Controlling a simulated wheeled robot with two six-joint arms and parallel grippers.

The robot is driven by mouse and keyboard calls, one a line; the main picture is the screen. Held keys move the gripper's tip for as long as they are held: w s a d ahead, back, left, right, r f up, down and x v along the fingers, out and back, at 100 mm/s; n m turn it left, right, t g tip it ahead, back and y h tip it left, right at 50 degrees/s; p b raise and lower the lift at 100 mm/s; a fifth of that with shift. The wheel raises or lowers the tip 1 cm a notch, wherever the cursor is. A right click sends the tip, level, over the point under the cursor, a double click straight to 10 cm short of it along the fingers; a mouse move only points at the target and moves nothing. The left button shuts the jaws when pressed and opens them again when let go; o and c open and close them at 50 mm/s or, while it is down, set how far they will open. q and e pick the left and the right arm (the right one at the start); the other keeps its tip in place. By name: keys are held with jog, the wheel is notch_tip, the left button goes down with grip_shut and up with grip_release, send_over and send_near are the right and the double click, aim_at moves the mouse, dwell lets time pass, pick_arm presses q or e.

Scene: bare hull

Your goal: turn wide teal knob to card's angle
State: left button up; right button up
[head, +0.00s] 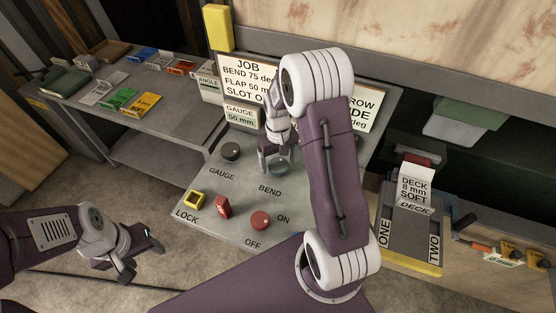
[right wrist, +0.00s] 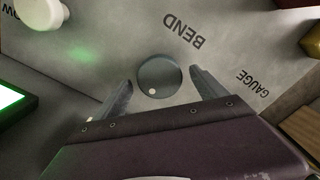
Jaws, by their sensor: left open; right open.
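The wide teal knob (head: 279,168) sits on the grey panel (head: 190,170) by the BEND label, partly hidden by my right gripper. In the right wrist view the knob (right wrist: 160,72) is round and dark teal, with a white dot near its lower-left rim. My right gripper (head: 273,160) is open, with one finger on either side of the knob; contact is not clear. The job card (head: 247,78) reads BEND 75 deg, with FLAP and SLOT lines partly covered by my right arm. My left gripper (head: 138,265) is open and empty at lower left, away from the panel.
A dark gauge knob (head: 230,152), a yellow lock switch (head: 195,199), a red switch (head: 223,207) and a red button (head: 261,220) are on the panel. A second card (head: 367,110) stands behind my right arm. A side table (head: 175,115) holds coloured boxes.

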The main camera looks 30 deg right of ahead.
jog(key=shift+s+d+f, duration=0.15)
jog(key=shift+s+f, duration=0.05)
jog(key=shift+s, duration=0.05)
jog(key=shift+w+a, duration=0.1)
jog(key=shift+a, duration=0.1)
jog(key=c, duration=0.3)
jog(key=shift+w, duration=0.1)
jog(key=c, duration=1.1)
jog(key=shift+o, duration=0.2)
jog(key=m, duration=0.3)
jog(key=shift+m, duration=0.4)
jog(key=shift+m+p, duration=0.45)
jog(key=shift+m, duration=2.15)
